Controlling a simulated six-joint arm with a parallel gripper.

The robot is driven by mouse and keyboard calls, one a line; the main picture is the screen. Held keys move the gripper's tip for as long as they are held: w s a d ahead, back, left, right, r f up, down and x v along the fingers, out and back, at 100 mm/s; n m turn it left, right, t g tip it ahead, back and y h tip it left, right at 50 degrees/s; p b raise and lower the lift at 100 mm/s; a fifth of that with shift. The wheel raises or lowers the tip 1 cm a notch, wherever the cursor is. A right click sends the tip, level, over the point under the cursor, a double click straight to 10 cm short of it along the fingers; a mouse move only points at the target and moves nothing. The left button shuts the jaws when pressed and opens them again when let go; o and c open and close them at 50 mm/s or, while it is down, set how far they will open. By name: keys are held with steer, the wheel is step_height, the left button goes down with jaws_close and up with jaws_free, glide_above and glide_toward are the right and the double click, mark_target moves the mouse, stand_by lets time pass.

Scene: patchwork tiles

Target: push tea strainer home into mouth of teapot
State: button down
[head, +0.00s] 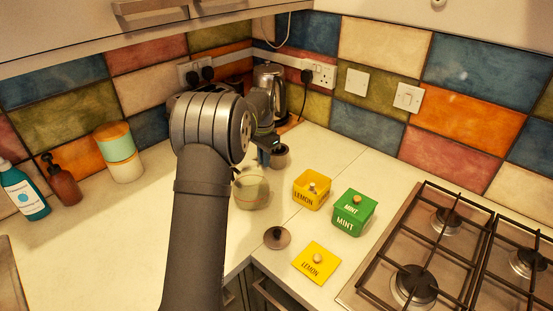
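The teapot seems to be the round, pale greenish pot (251,191) on the counter, just right of my arm, which hides its left side. I cannot make out its mouth clearly. A small dark grey cup-shaped thing (280,156) shows behind the pot, right beside my gripper (267,153). It may be the tea strainer, but it is too small to be sure. My gripper points down above and behind the pot. Its fingers are small and partly hidden, so I cannot tell whether they are open or hold the cup-shaped thing.
A brown round lid (277,237) lies in front of the pot. An open yellow lemon tin (311,190), its lid (317,262) and a green mint tin (354,212) stand right. A kettle (270,88) is behind, a hob (440,250) right. Bottles (63,180) and stacked canisters (120,152) stand left.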

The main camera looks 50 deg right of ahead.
steer(key=shift+r, duration=0.1)
step_height(320, 180, up, 4)
steer(key=shift+r, duration=0.1)
steer(key=s+r, duration=0.6)
steer(key=s, duration=0.5)
steer(key=w+a+r+n, duration=0.1)
steer(key=w+a+r, duration=0.1)
steer(key=a, duration=0.7)
steer(key=w+a+r+n, duration=0.1)
steer(key=a+r, duration=0.3)
steer(key=a, duration=0.4)
steer(key=shift+w+a, duration=0.4)
steer(key=shift+w, duration=0.1)
steer(key=shift+f, duration=2.85)
steer(key=shift+f, duration=3.85)
